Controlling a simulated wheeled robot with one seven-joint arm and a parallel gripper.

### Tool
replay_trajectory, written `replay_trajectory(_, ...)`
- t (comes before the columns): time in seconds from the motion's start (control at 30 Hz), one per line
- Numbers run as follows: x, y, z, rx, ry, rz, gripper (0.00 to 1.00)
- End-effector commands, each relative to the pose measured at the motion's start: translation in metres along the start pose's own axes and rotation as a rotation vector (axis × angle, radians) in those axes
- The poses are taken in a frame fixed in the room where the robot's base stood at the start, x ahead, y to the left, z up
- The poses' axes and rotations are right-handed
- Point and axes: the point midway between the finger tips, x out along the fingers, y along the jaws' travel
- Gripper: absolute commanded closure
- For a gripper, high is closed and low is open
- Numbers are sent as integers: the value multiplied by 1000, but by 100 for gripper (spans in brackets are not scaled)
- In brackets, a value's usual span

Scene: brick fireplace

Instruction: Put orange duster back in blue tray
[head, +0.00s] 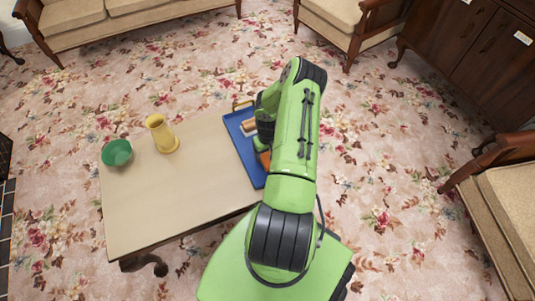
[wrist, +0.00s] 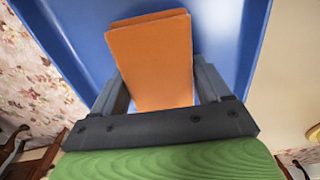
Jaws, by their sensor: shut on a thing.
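The orange duster (wrist: 150,60) is between the two fingers of my gripper (wrist: 158,88) in the wrist view, and the gripper is shut on it. The blue tray (wrist: 225,30) lies behind the duster in that view. In the head view the blue tray (head: 232,121) lies at the right end of the table, and a bit of the orange duster (head: 264,159) shows over it beside my arm. I cannot tell whether the duster touches the tray floor.
The table (head: 190,185) also holds a yellow pitcher (head: 162,135) and a green bowl (head: 117,152), both left of the tray. A pale brush-like item (head: 248,127) is in the tray. The table's middle is clear. Armchairs and a sofa stand around on carpet.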

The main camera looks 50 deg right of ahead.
Motion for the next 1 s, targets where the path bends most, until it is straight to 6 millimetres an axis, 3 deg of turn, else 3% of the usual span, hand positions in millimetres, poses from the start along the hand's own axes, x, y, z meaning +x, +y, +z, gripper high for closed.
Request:
replay_trajectory(0.13,4,0,0,-1,-1,0,52)
replay_trajectory(0.17,3,0,0,0,-1,0,19)
replay_trajectory(0.3,2,0,0,0,-1,0,0)
replay_trajectory(0.57,-2,0,0,0,0,-1,0)
replay_trajectory(1.0,-107,0,0,-1,1,2,0)
